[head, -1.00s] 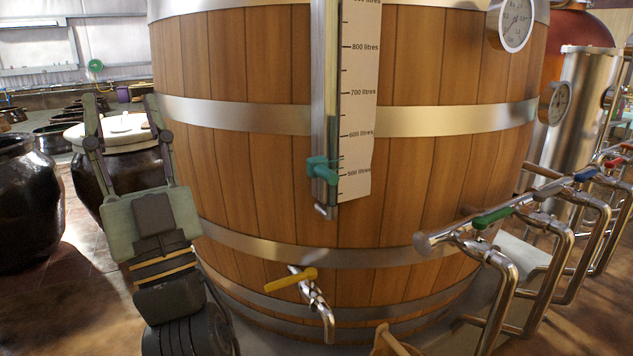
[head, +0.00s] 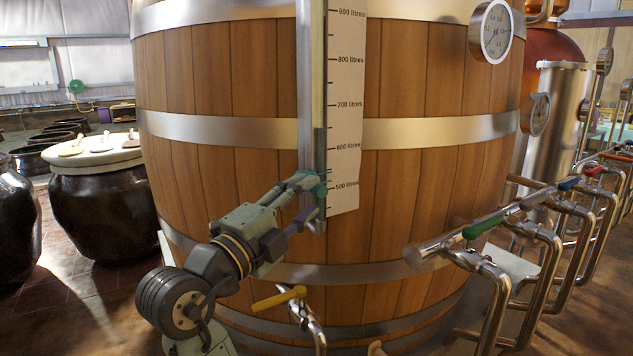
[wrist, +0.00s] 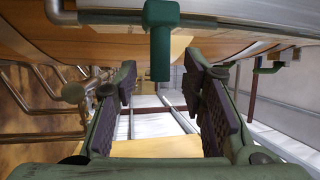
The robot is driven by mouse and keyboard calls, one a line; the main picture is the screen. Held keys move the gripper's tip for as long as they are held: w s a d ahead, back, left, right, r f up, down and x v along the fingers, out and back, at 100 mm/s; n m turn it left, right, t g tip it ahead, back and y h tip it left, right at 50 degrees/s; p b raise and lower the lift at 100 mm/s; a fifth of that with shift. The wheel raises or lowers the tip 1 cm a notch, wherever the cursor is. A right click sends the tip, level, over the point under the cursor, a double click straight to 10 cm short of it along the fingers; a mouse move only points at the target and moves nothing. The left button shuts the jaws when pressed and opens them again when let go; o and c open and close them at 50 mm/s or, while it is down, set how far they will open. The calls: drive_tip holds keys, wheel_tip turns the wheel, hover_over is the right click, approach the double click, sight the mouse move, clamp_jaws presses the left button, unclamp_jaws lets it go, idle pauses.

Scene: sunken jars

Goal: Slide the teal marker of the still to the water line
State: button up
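The still is a large wooden vat (head: 240,110) with metal bands. A clear level tube (head: 319,100) runs down its front beside a litre scale (head: 345,100). The tube looks darker below roughly 640 litres, which looks like the water line. The teal marker (head: 319,191) sits low on the tube, near 500 litres, partly hidden by my gripper. My gripper (head: 309,194) reaches it from the left. In the wrist view my gripper (wrist: 161,88) is open, and the teal marker (wrist: 161,40) shows between the fingers with gaps on both sides.
A yellow-handled tap (head: 280,298) juts out below the tube. Metal pipes with a green handle (head: 482,222) stand at the right. A round dial (head: 491,31) is at the upper right. A dark lidded jar (head: 100,205) stands at the left.

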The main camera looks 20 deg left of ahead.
sight(312, 192)
drive_tip(key=shift+p+x, duration=0.45)
drive_tip(key=shift+x, duration=1.65)
drive_tip(key=shift+c, duration=0.3)
clamp_jaws()
